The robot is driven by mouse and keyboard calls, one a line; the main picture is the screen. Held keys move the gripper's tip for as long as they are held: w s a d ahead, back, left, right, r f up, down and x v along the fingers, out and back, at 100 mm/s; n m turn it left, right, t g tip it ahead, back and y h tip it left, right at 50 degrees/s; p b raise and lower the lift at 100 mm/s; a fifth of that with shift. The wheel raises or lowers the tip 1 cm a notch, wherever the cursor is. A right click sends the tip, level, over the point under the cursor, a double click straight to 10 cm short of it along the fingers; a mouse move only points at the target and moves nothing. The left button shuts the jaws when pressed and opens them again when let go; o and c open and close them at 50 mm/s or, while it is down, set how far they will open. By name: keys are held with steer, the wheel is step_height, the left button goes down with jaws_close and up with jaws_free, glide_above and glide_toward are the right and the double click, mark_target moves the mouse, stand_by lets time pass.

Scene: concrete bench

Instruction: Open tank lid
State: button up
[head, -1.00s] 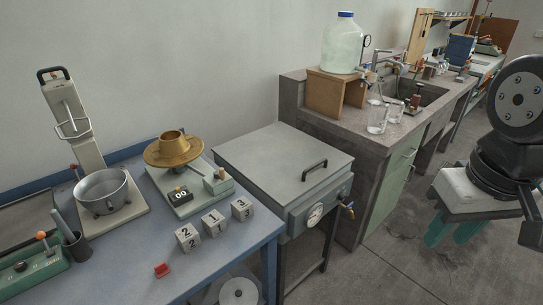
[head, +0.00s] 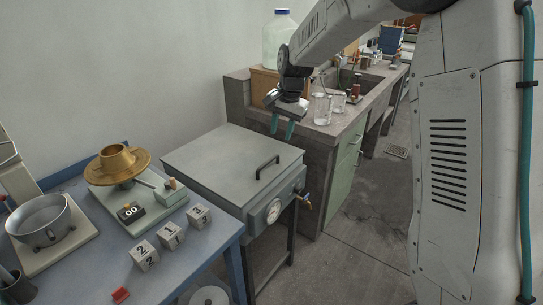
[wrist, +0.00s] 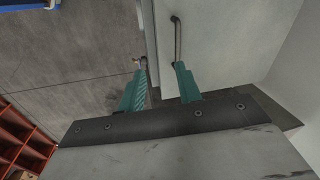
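The tank (head: 262,214) is a grey metal box on dark legs, with a dial gauge and a small tap on its front. Its flat grey lid (head: 222,165) is down. A black bar handle (head: 267,167) stands near the lid's front right edge. My gripper (head: 282,127) hangs above and beyond the handle in the head view, with green fingers pointing down, apart and empty. In the wrist view the open fingers (wrist: 160,85) point toward the handle (wrist: 177,42) and lid (wrist: 235,40), without visible contact.
A blue table (head: 200,242) with numbered blocks (head: 170,236), a brass dish (head: 118,162) and a metal pan (head: 40,222) stands left of the tank. A stone bench (head: 322,145) with glass flasks and a large bottle (head: 278,45) is behind to the right. Open floor lies in front.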

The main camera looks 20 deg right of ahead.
steer(key=m, duration=0.2)
glide_toward(271, 160)
steer(key=f, duration=0.2)
steer(key=w+f, duration=0.1)
steer(key=f, duration=0.2)
steer(key=a+f, duration=0.1)
steer(key=f, duration=0.1)
steer(key=shift+w+f, duration=0.15)
steer(key=shift+f, duration=0.25)
steer(key=shift+r, duration=0.1)
jaws_close()
